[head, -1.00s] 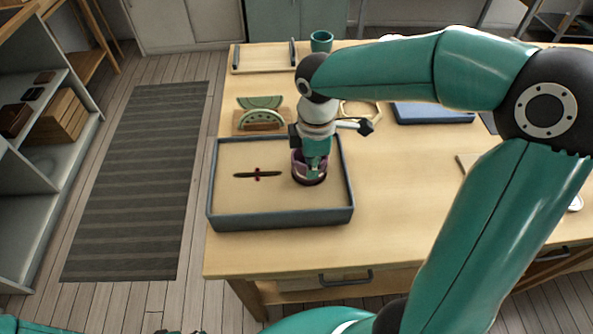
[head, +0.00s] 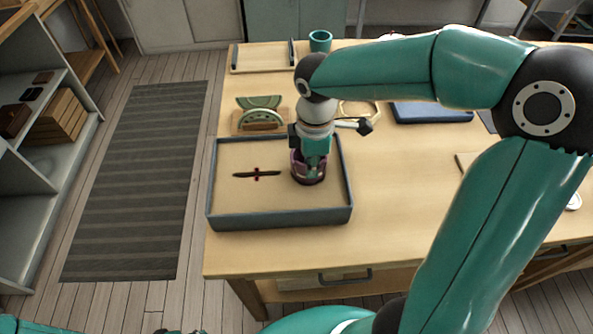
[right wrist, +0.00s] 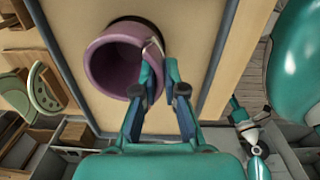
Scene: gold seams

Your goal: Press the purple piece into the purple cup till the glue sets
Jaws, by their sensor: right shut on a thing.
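The purple cup (head: 296,167) stands in the grey-rimmed tray (head: 282,221), toward its right side. In the right wrist view the cup (right wrist: 100,65) shows its open mouth, with a chip-like line at the rim nearest my fingers. My right gripper (head: 315,168) reaches down at the cup. In the right wrist view its fingertips (right wrist: 159,72) are close together at the cup's rim, shut on the purple piece (right wrist: 154,50). The piece is mostly hidden by the fingers and looks in line with the cup wall; I cannot tell whether any gap remains. My left gripper is out of view.
A dark thin stick with a red middle (head: 257,175) lies in the tray, left of the cup. Green pieces on a wooden stand (head: 262,121) are behind the tray. A teal mug (head: 320,41) and a blue tray (head: 432,111) are farther back. The front table edge is clear.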

